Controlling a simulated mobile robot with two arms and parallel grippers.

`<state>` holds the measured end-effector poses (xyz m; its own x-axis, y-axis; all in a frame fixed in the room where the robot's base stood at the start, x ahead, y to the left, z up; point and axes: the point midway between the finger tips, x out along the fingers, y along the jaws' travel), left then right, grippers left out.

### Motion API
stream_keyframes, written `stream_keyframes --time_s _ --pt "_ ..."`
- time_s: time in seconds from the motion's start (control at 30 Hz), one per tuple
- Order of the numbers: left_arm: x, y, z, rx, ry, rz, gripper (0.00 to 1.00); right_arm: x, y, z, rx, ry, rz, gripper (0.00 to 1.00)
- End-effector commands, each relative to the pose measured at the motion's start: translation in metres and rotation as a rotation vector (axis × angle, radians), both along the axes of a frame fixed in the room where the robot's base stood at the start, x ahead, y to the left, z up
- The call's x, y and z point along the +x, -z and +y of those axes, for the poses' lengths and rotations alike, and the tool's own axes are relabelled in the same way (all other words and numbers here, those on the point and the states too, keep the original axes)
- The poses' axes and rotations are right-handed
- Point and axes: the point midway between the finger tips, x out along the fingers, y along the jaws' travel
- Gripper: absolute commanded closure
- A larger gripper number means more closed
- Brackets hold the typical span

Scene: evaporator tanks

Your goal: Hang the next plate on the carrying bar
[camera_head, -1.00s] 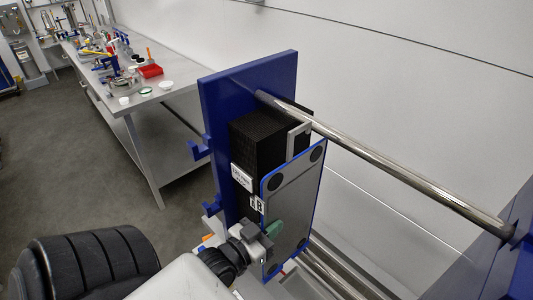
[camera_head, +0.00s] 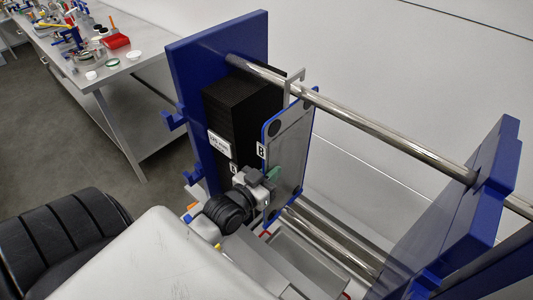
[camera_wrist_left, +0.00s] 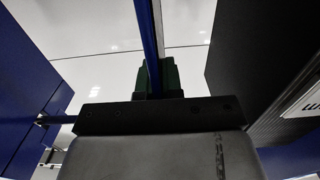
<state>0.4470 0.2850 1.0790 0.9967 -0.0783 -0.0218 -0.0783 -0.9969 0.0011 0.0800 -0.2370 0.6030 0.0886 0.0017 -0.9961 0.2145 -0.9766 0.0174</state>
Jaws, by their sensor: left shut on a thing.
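A grey plate with a blue rim and a "B" tag (camera_head: 290,150) hangs upright below the carrying bar (camera_head: 370,118). Its light metal hook (camera_head: 289,90) reaches up to the bar, with its top showing above it. I cannot tell whether the hook bears on the bar. My left gripper (camera_head: 270,178) is shut on the plate's near edge. In the left wrist view the plate shows edge-on as a thin blue strip (camera_wrist_left: 148,35) between the green fingers (camera_wrist_left: 158,78). My right gripper is not in view.
A black plate pack (camera_head: 235,110) with a white label stands beside the plate, against the blue end frame (camera_head: 215,50). Another blue frame (camera_head: 450,200) stands at the right. Lower steel rails (camera_head: 330,240) run between them. The bar is bare right of the hook.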

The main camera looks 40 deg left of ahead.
Motion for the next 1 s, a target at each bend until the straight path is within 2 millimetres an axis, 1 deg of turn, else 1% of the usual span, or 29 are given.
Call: stream_keyframes --time_s 0.2,0.3,0.43,0.9,0.93,1.0 --pt "0.015 -0.003 -0.001 0.001 0.000 -0.006 1.00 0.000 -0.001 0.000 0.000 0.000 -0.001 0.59" --pt "0.014 0.006 -0.001 0.001 0.000 -0.004 1.00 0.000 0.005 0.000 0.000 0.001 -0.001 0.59" --pt "0.014 0.011 -0.001 0.001 0.000 -0.005 1.00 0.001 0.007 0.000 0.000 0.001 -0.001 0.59" --pt "0.014 0.014 -0.001 0.001 0.000 -0.005 1.00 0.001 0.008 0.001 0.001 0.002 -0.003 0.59" --pt "0.014 0.014 -0.001 0.001 0.000 -0.005 0.89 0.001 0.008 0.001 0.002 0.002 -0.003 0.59" --pt "0.014 0.014 -0.001 0.001 0.000 -0.004 0.79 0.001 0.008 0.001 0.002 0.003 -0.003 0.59"
